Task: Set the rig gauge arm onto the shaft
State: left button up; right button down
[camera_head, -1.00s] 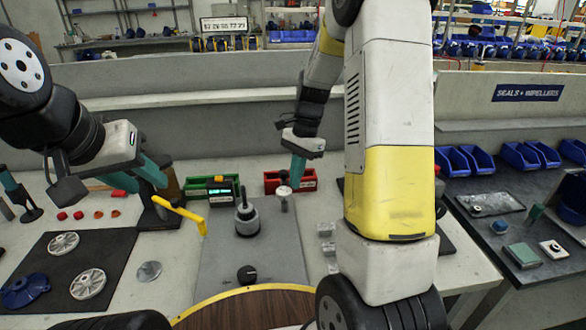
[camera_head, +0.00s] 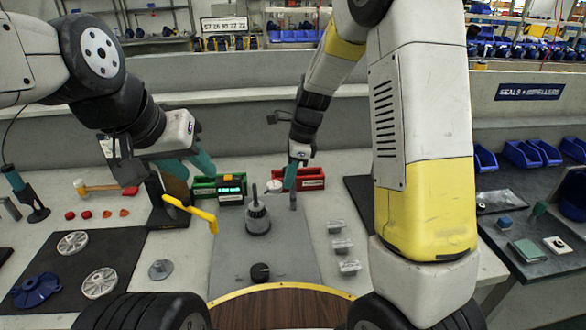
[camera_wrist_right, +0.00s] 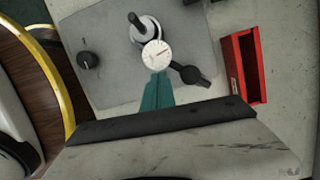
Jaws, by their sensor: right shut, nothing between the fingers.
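The rig's shaft (camera_head: 257,217) stands upright from a dark, round housing on a grey plate. The gauge arm carries a white dial (camera_head: 274,186) and pivots on a dark post (camera_head: 293,200) right of the shaft. In the right wrist view the dial (camera_wrist_right: 155,55) overlaps the edge of the shaft's collar (camera_wrist_right: 145,28); I cannot tell whether they touch. My right gripper (camera_head: 289,180) is shut and empty, its teal fingertips (camera_wrist_right: 157,92) right beside the dial. My left gripper (camera_head: 168,172) looks open, above the bench left of the rig.
A yellow lever (camera_head: 190,212) rises left of the plate. A green bin (camera_head: 204,192) with a lit display and a red bin (camera_head: 312,180) stand behind. A black knob (camera_head: 260,272) sits at the plate's front. A dark mat (camera_head: 60,292) with metal parts lies left.

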jog(key=shift+w+a+m, duration=0.2)
jog(key=shift+a+m, duration=0.3)
jog(key=shift+a, duration=0.25)
jog(key=shift+d, duration=0.1)
jog(key=s+d+r, duration=0.1)
jog(key=d+r, duration=0.5)
jog(key=r, duration=0.3)
jog(key=shift+d+r, duration=0.2)
jog(key=shift+r, duration=0.15)
jog(key=shift+s, duration=0.1)
